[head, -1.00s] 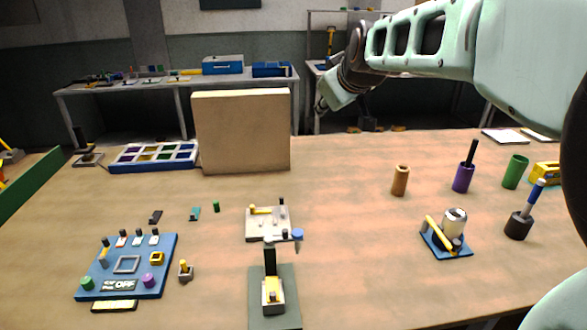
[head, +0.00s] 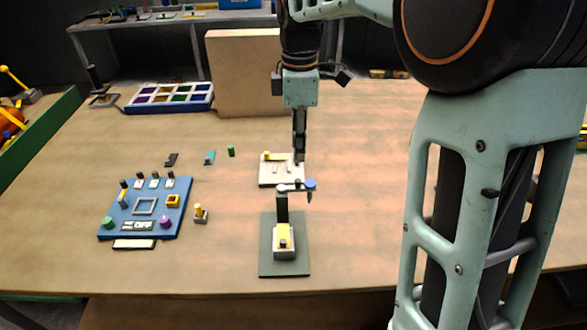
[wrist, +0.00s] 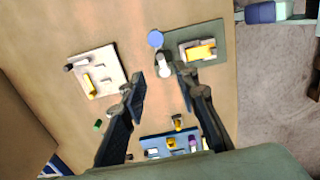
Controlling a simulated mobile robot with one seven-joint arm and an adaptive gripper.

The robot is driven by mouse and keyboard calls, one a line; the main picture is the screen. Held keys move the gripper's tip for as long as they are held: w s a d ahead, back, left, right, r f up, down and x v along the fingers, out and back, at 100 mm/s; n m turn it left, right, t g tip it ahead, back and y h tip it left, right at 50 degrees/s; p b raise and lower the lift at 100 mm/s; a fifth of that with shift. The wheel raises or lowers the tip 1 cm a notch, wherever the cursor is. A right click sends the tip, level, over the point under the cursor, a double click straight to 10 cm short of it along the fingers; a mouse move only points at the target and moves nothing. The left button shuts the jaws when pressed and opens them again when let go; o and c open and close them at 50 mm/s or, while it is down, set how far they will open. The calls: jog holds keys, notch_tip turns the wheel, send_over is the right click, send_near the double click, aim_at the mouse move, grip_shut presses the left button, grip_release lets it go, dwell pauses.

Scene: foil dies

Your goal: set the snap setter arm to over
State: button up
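The snap setter stands on a grey-green base plate (head: 268,262) near the table's front, with a dark post (head: 282,208) and a yellow block (head: 283,236) on a pale holder. Its setter arm (head: 294,187) reaches sideways to the right from the post top and ends in a blue knob (head: 310,184). The knob also shows in the wrist view (wrist: 155,39), beyond the fingertips. My gripper (head: 299,158) points down behind the arm, above the white board. In the wrist view my gripper (wrist: 163,85) has its fingers apart with nothing between them. Contact with the setter is not seen.
A white board (head: 267,177) with a yellow piece lies just behind the setter. A blue panel (head: 178,215) with knobs and a small yellow-topped block (head: 200,214) are at left. A tan upright box (head: 238,75) stands at the back. Table right of the setter is clear.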

aim_at(298, 180)
notch_tip(298, 180, down, 10)
jog(key=shift+f, duration=0.1)
jog(key=shift+c, duration=0.5)
grip_shut()
